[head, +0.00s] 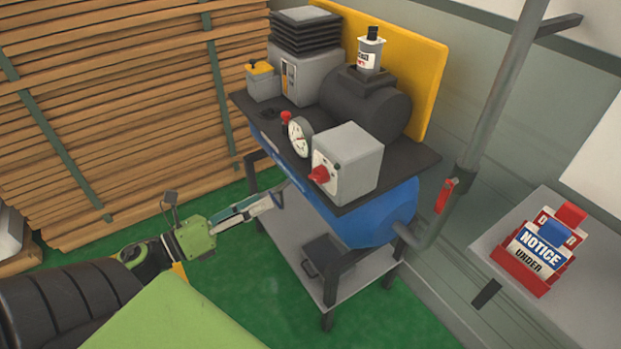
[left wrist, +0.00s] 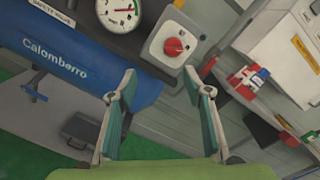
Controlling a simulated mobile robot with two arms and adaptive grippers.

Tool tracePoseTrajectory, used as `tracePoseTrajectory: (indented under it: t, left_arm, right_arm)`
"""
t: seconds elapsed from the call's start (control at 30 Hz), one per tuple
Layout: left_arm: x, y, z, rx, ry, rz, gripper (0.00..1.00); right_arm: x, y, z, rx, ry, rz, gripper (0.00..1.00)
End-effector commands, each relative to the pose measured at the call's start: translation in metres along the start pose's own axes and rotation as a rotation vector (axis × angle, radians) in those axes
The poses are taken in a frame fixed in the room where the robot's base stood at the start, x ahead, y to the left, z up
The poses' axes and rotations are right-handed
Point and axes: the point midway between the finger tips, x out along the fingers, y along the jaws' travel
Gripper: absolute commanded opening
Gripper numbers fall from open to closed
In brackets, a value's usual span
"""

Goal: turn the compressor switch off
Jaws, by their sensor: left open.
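The compressor has a blue tank (head: 385,213) under a dark top plate, on a grey stand. A light grey box at its front right corner carries a red rotary knob, the switch (head: 320,174). The knob shows face-on in the left wrist view (left wrist: 173,47), above and between my fingers. My left gripper (head: 274,200) is open and empty, left of and below the box in the head view. Its two fingers (left wrist: 160,78) spread below the knob in the wrist view, apart from it. I cannot tell which position the knob points to. My right gripper is not in view.
A pressure gauge (head: 299,137) and a small red knob (head: 286,117) sit left of the box. A pipe with a red valve handle (head: 445,195) stands on the right. A red holder with a notice sign (head: 535,250) rests on a grey surface. Stacked wood (head: 110,110) fills the left.

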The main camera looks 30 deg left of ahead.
Motion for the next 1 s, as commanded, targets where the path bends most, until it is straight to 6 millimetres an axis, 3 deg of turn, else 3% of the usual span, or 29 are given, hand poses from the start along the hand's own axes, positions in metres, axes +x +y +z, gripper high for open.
tracePoseTrajectory:
  t: [0.1, 0.27, 0.7, 1.0]
  left_arm:
    - [0.0, -0.02, 0.006, 0.112, 0.033, -0.038, 0.46]
    - [0.015, -0.025, 0.009, 0.133, 0.037, -0.047, 0.46]
    - [0.104, -0.028, 0.006, 0.128, 0.035, -0.045, 0.46]
    - [0.135, -0.028, 0.003, 0.126, 0.035, -0.042, 0.46]
  right_arm:
    - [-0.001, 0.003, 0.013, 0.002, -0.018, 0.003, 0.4]
    - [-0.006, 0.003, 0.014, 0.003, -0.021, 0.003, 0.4]
    - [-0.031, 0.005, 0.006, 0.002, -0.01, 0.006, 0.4]
    - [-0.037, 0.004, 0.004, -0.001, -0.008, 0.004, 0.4]
